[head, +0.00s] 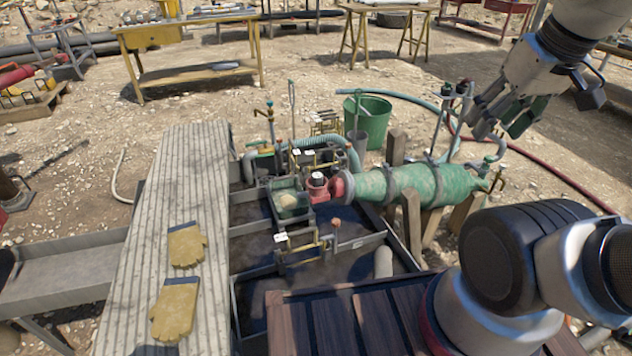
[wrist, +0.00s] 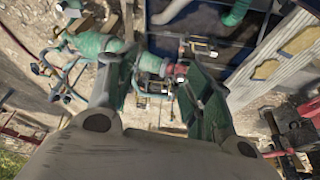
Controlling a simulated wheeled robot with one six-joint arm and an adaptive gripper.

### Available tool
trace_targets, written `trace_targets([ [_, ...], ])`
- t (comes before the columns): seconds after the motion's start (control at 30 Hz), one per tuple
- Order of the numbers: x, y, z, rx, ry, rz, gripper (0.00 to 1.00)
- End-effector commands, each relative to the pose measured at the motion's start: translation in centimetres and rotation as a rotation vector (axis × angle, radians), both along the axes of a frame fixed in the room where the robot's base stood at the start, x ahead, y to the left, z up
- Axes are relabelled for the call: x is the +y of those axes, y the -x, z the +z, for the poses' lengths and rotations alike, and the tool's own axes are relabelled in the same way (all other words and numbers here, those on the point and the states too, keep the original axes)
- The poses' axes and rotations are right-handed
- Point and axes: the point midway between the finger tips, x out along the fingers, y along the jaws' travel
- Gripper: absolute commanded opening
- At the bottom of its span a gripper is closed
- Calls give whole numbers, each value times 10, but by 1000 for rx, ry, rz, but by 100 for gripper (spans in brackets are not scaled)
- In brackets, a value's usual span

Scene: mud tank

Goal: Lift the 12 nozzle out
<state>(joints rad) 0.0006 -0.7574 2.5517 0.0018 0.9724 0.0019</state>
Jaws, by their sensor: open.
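My gripper (head: 498,122) is open and empty, raised above the right end of the green tank. In the wrist view its two green-grey fingers stand wide apart (wrist: 156,75), with the pump area far below between them. I cannot pick out the 12 nozzle; no number is readable. Small brass-coloured racks with white tags stand among the pipes: one at the back (head: 318,158) and one over the mud tank (head: 300,248). Parts in them are too small to tell apart. My gripper is well apart from both racks.
The green cylinder (head: 400,187) lies on wooden supports, with a red fitting (head: 318,187) at its left. A green bucket (head: 372,122) stands behind. Upright pipes and hoses crowd the area. Gloves (head: 186,245) lie on the plank walkway (head: 160,215). Dark slats (head: 350,318) are in front.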

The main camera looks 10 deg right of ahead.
Motion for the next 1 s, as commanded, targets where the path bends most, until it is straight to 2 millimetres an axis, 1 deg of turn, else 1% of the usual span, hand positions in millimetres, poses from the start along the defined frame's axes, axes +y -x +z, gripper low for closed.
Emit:
trace_targets([
  [0.07,0,0,0,0,0,0,51],
  [0.13,0,0,0,0,0,2,61],
  [0.23,4,-3,-6,29,0,19,61],
  [0.37,10,-13,-28,144,3,48,61],
  [0.43,15,-25,-39,215,7,69,61],
  [0.57,27,-61,-55,324,17,106,61],
  [0.67,39,-93,-70,390,26,131,61],
  [0.7,44,-107,-77,414,29,142,61],
  [0.77,52,-127,-89,446,35,154,61],
  [0.8,58,-142,-98,467,39,164,61],
  [0.87,67,-164,-113,493,45,176,61],
  [0.9,73,-178,-124,509,48,183,61],
  [0.97,84,-199,-143,532,55,194,61],
  [1.0,91,-213,-157,546,58,200,61],
])
